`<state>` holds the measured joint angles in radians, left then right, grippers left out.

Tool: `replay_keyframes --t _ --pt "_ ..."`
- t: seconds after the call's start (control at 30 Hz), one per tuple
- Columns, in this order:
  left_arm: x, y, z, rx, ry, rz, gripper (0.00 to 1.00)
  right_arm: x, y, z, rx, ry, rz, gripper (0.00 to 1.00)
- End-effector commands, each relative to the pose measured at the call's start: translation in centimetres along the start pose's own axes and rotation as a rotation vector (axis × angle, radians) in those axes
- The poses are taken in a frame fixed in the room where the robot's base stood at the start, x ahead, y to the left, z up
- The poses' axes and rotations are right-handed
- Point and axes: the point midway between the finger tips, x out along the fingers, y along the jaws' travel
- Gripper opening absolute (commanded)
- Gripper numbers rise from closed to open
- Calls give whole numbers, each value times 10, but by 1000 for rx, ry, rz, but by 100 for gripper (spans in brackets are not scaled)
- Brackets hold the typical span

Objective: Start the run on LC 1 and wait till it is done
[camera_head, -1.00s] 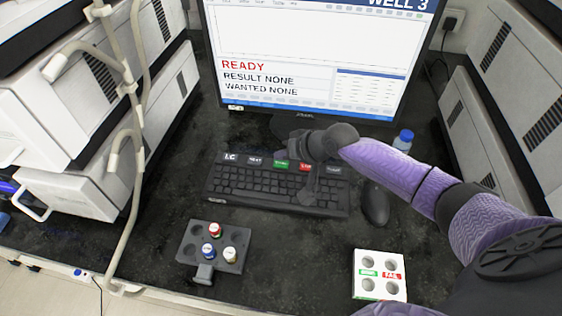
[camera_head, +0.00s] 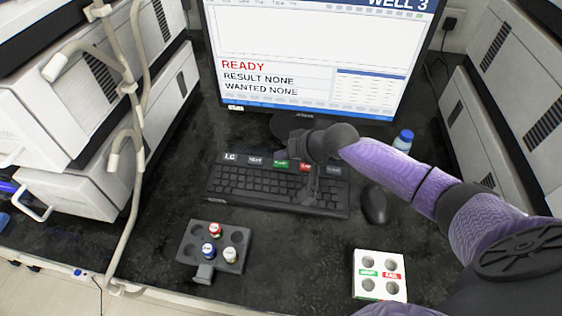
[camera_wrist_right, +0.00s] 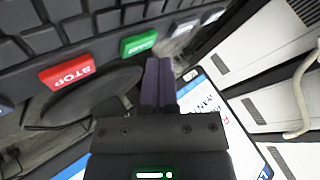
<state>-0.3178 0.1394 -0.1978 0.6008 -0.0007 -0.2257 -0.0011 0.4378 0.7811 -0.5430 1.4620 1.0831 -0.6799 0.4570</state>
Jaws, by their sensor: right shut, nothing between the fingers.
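The monitor (camera_head: 310,50) shows READY in red, RESULT NONE, WANTED NONE and WELL 3 at the top. In front of it lies the black keyboard (camera_head: 275,187) with labelled keys along its far edge: LC (camera_head: 231,157), NEXT, a green key (camera_head: 281,164) and a red STOP key (camera_head: 305,167), partly covered by my arm. My right gripper (camera_head: 295,148) is above these keys, near the green one. In the right wrist view its shut, empty fingers (camera_wrist_right: 158,70) point beside the green key (camera_wrist_right: 138,42); I cannot tell whether they touch it. My left gripper is not in view.
A dark rack (camera_head: 240,262) with red-, blue- and white-capped vials stands front left. A white tray (camera_head: 358,270) with green and red FAIL labels is front right. A mouse (camera_head: 375,203) and blue-capped bottle (camera_head: 403,140) stand right of the keyboard. Instrument boxes flank both sides.

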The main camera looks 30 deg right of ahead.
Motion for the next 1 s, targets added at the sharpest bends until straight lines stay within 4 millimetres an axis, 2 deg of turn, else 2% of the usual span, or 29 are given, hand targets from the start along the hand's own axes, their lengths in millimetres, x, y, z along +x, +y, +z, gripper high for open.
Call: replay_keyframes --t 0.53,1.0 --pt "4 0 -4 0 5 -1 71 6 4 4 0 0 0 0" --pt "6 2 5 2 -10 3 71 9 6 7 0 0 0 0"
